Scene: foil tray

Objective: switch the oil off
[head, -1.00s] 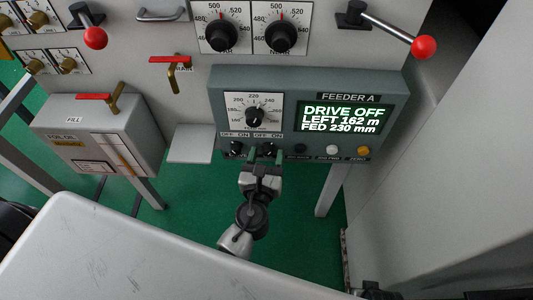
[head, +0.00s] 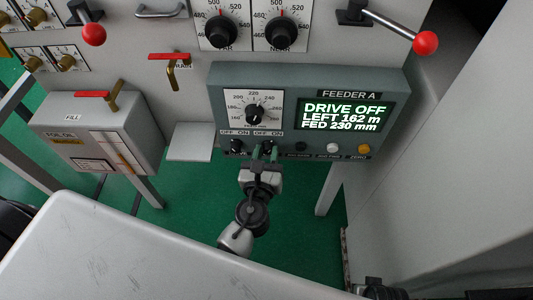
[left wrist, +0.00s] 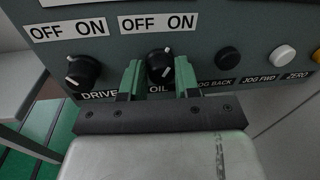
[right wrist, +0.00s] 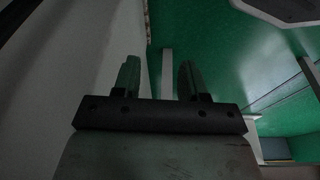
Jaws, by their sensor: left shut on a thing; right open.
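The oil switch is a black rotary knob (left wrist: 160,66) under an OFF ON label, with "OIL" below it. It sits on the grey-green feeder A panel (head: 392,88). My left gripper (head: 266,152) is shut on this knob, its green fingers on either side of it; the fingers also show in the left wrist view (left wrist: 160,80). The feeder display (head: 345,117) reads DRIVE OFF. My right gripper (right wrist: 158,80) is open and empty, away from the panel.
The drive knob (left wrist: 82,72) is close left of the oil knob. A black jog back button (left wrist: 228,58), a white jog forward button (left wrist: 283,54) and a yellow zero button (head: 364,149) are to the right. A large dial (head: 254,114) is above. A grey surface (head: 130,255) fills the foreground.

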